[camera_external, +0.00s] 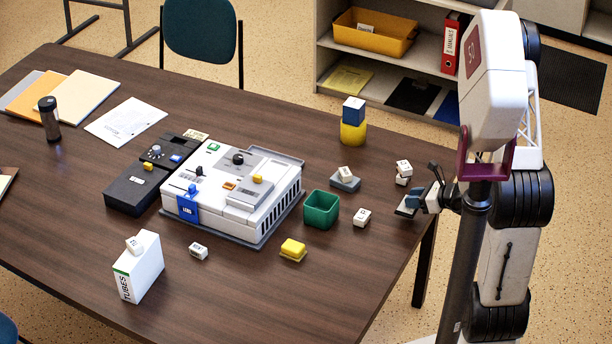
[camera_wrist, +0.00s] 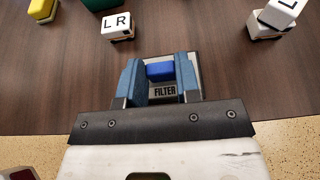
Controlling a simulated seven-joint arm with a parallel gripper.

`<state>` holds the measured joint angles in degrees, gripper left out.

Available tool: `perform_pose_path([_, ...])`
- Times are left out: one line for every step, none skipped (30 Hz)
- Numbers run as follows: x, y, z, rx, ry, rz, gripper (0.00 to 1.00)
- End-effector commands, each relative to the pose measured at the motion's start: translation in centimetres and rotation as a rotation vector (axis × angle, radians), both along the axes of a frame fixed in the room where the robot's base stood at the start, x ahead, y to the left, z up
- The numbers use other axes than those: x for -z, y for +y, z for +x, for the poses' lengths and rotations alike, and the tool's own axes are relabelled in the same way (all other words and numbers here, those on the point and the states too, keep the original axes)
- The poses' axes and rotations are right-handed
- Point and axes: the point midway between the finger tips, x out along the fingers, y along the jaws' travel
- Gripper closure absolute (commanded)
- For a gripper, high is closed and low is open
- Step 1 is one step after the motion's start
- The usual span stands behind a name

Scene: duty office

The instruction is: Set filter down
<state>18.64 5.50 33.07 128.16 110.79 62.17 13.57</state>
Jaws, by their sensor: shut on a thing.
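My gripper (camera_external: 412,201) is at the right edge of the dark table. In the wrist view its two blue-grey fingers (camera_wrist: 159,76) are shut on the blue handle of the filter (camera_wrist: 164,91).
A white LR block (camera_external: 361,218) and a green bin (camera_external: 321,210) stand left of my gripper. Two stacked white blocks (camera_external: 403,173) are just behind it. A white machine (camera_external: 238,190) fills the table's middle. Bare tabletop (camera_external: 350,265) lies towards the front.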

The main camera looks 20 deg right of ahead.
Motion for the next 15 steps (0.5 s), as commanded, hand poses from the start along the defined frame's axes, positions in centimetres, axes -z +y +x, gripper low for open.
perform_pose_path([0.1, 0.0, 0.9, -0.001, 0.0, 0.0, 0.92])
perform_pose_path([0.1, -0.1, 1.3, -0.001, 0.0, 0.0, 0.92])
perform_pose_path([0.2, -0.1, 1.9, -0.001, 0.0, 0.0, 0.92])
perform_pose_path([0.3, -0.1, 2.4, -0.001, 0.0, 0.0, 0.92])
perform_pose_path([0.3, -0.2, 2.8, -0.001, 0.0, 0.0, 0.92])
perform_pose_path([0.3, -0.2, 3.4, -0.001, 0.0, 0.0, 0.92])
perform_pose_path([0.4, -0.2, 3.8, -0.001, 0.0, 0.0, 0.92])
perform_pose_path([0.4, -0.2, 4.1, -0.001, 0.0, 0.0, 0.92])
perform_pose_path([0.5, -0.2, 4.5, -0.001, 0.001, 0.0, 0.92])
perform_pose_path([0.5, -0.3, 4.8, -0.001, 0.0, -0.001, 0.92])
perform_pose_path([0.5, -0.3, 5.0, -0.001, 0.0, -0.001, 0.92])
perform_pose_path([0.5, -0.3, 5.3, -0.001, 0.0, -0.001, 0.92])
perform_pose_path([0.5, -0.3, 5.4, -0.001, 0.0, 0.0, 0.92])
perform_pose_path([0.5, -0.3, 5.5, -0.001, 0.0, -0.001, 0.92])
perform_pose_path([0.5, -0.3, 5.6, -0.001, 0.0, -0.001, 0.92])
